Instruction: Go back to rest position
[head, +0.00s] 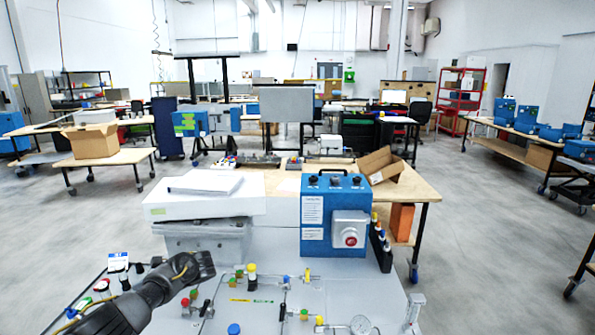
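My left arm comes in from the lower left over the grey panel, and its dark gripper (207,263) is near the panel's far left part. Its fingers are too small and dark to tell whether they are open or shut, and I see nothing clearly held. My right gripper is not in view. A blue box (313,240) with black knobs on top and a red button on a grey housing stands behind the panel.
A white and grey machine (205,208) stands left of the blue box, just beyond my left gripper. A wooden table (420,190) with an open cardboard box (380,165) is behind. Grey floor (480,250) is clear to the right. Other workbenches stand farther back.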

